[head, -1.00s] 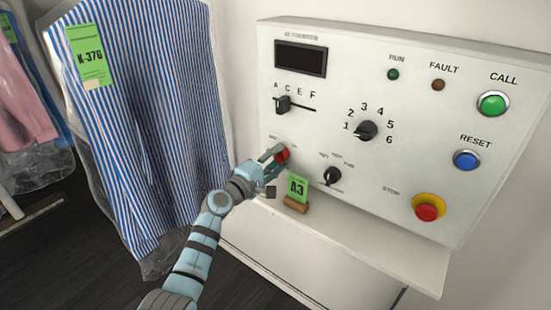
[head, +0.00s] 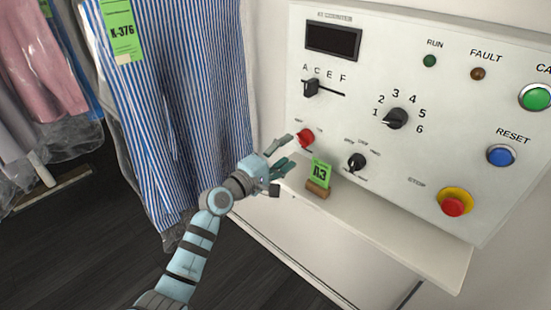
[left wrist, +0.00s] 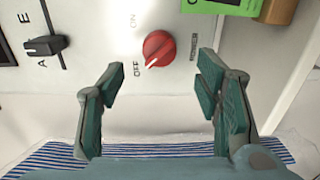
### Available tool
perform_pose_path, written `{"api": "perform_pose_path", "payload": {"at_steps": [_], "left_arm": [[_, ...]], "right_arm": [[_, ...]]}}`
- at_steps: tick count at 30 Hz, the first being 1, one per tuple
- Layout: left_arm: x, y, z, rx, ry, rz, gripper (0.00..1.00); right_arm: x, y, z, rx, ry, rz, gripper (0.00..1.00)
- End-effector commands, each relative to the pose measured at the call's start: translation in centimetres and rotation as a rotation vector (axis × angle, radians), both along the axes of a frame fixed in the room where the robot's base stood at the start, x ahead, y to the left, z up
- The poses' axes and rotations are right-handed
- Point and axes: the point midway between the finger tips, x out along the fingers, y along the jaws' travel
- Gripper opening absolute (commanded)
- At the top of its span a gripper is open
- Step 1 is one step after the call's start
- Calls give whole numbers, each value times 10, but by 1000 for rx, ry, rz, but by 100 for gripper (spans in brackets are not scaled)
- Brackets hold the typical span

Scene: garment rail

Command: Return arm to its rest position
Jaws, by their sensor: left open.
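My left gripper (head: 290,155) is open and empty in the head view, just in front of and slightly below the red rotary knob (head: 306,138) on the control panel (head: 290,95). In the left wrist view, the two green-padded fingers of the gripper (left wrist: 160,82) stand wide apart. The red knob (left wrist: 158,48) shows beyond them, clear of both fingers. Its white pointer line is turned toward the OFF mark. My left arm reaches in from the bottom left of the head view. My right gripper is not in view.
A green A3 tag on a wooden block (head: 318,190) stands on the ledge (head: 400,240) close to the gripper. A bagged blue-striped garment (head: 180,110) hangs at left, near the arm. A black selector knob (head: 357,162) and a red stop button (head: 453,202) are on the panel.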

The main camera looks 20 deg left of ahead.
Motion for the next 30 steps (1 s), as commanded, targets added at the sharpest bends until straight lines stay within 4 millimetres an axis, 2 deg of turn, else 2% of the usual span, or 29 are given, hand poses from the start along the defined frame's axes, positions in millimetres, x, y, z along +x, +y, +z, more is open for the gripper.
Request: {"api": "perform_pose_path", "payload": {"at_steps": [3,8,21,23,24,26,29,30], "left_arm": [[-27,11,-1,6,1,0,58],[-46,19,0,1,1,0,58],[-48,19,0,7,-3,0,58],[-47,20,1,56,-27,5,58],[-44,27,-2,152,-58,31,58],[-36,46,-32,334,-53,91,58],[-35,81,-116,662,43,150,58],[-44,93,-159,791,103,148,58]], "right_arm": [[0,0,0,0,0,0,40],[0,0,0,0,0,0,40],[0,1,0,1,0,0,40],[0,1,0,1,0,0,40],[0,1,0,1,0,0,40],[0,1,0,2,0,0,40],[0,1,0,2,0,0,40],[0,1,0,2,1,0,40]]}}
